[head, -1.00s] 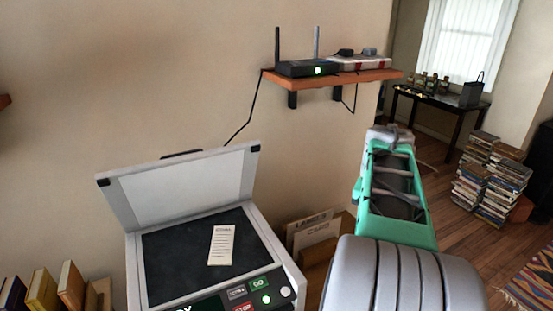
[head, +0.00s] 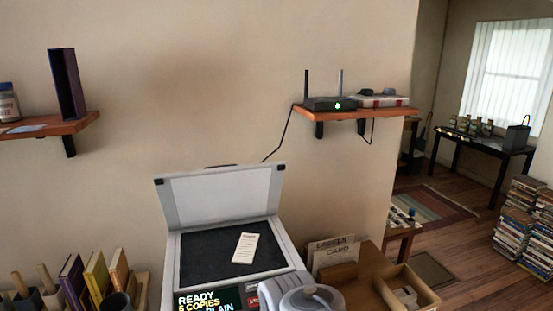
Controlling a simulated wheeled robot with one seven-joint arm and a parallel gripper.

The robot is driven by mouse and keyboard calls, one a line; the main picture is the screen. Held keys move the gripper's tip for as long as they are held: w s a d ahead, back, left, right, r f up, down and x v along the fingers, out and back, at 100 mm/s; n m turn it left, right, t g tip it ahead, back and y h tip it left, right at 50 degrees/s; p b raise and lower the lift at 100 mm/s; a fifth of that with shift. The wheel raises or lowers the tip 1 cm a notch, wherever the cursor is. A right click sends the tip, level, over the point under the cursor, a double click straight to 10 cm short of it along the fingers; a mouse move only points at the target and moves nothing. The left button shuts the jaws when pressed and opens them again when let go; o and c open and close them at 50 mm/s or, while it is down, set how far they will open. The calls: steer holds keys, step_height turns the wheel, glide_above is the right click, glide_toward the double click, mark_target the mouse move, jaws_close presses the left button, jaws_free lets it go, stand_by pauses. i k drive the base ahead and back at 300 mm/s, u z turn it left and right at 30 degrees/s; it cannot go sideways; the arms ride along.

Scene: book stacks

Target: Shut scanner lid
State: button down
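The scanner (head: 173,270) stands against the wall at the lower middle of the head view. Its lid (head: 222,193) is raised, leaning back near the wall, with its pale underside facing me. A paper slip (head: 245,248) with printed lines lies on the dark scanner glass (head: 203,257). A grey rounded part of my arm covers the scanner's front right corner. My gripper is not in view.
A wooden tray (head: 413,283) and cardboard dividers marked "LABELS" and "CARD" (head: 333,252) are right of the scanner. Books (head: 97,275) stand to its left. A wall shelf (head: 360,113) holds a router (head: 330,104) above right. The wall above the lid is bare.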

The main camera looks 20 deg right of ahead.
mark_target(215, 195)
steer(key=u, duration=1.1)
steer(key=k, duration=0.6)
steer(key=z, duration=0.9)
steer(key=i, duration=1)
